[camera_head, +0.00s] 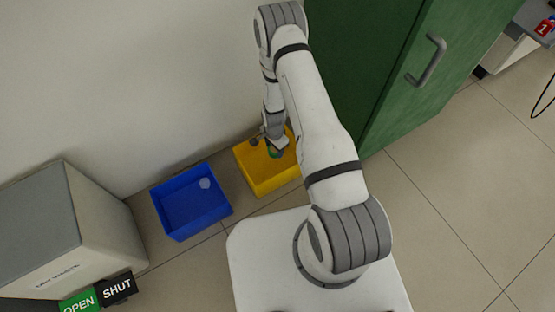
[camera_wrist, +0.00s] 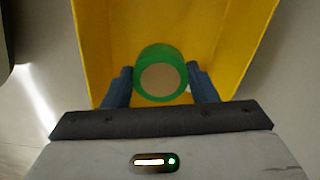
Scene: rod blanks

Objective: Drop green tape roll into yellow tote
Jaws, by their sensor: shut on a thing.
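The green tape roll (camera_wrist: 161,56) is between the two fingers of my gripper (camera_wrist: 161,84) in the wrist view, and the gripper is shut on it. The roll shows a tan round face toward the camera. Behind it the yellow tote (camera_wrist: 237,40) fills most of the wrist view. In the head view my gripper (camera_head: 272,146) and the green tape roll (camera_head: 274,153) are over the yellow tote (camera_head: 268,185). My arm hides the tote's right part. How high the roll is above the tote's floor I cannot tell.
A blue tote (camera_head: 190,218) with a small pale object (camera_head: 204,184) in it stands left of the yellow tote. A grey bin (camera_head: 95,225) stands further left. A green cabinet (camera_head: 385,70) is at the right, and a wall runs behind.

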